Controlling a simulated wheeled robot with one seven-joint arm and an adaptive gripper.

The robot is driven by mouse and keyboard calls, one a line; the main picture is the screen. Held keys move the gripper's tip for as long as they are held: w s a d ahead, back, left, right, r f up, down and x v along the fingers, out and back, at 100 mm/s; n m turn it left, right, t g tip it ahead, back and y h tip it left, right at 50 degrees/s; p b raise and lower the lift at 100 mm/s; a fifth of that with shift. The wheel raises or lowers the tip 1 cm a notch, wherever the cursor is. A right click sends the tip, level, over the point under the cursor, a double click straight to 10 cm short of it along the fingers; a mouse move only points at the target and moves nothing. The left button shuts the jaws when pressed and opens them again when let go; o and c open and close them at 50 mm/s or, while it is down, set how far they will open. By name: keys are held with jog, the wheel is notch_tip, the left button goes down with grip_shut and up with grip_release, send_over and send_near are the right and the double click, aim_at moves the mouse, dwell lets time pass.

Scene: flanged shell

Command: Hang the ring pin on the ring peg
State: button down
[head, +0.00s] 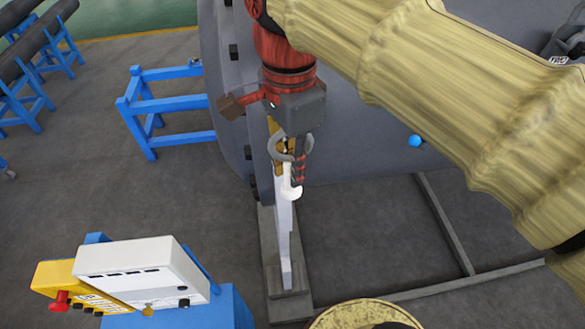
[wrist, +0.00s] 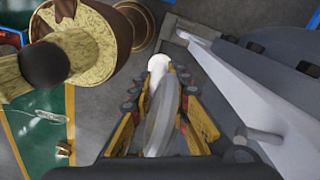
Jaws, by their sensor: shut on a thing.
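My gripper (head: 298,168) points down in the head view and is shut on the ring pin, a grey ring (head: 276,146) with a white, rounded end (head: 291,191) below. In the wrist view the ring pin (wrist: 160,115) is seen nearly edge-on between the yellow and black fingers of my gripper (wrist: 160,100), with its white end (wrist: 158,64) away from me. In the head view I cannot pick out this peg.
A pale upright post (head: 284,235) stands on a grey floor frame (head: 290,305) just behind my gripper. The large grey flanged shell (head: 370,165) is close behind and right. A blue stand (head: 180,105) is at left. A white and yellow box (head: 140,270) sits front left.

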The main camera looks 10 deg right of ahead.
jog(key=w+p, duration=0.1)
jog(key=w, duration=0.2)
jog(key=shift+w, duration=0.4)
jog(key=shift+w+d+r, duration=0.1)
jog(key=shift+w+r, duration=0.1)
jog(key=shift+w, duration=0.15)
jog(key=f, duration=0.2)
jog(key=d, duration=0.1)
jog(key=shift+w+d+f+m+p, duration=0.1)
jog(key=shift+w+f+m+p, duration=0.15)
jog(key=shift+f+m+p, duration=0.15)
dwell(0.7)
jog(key=shift+s+d, duration=0.1)
jog(key=shift+s, duration=0.1)
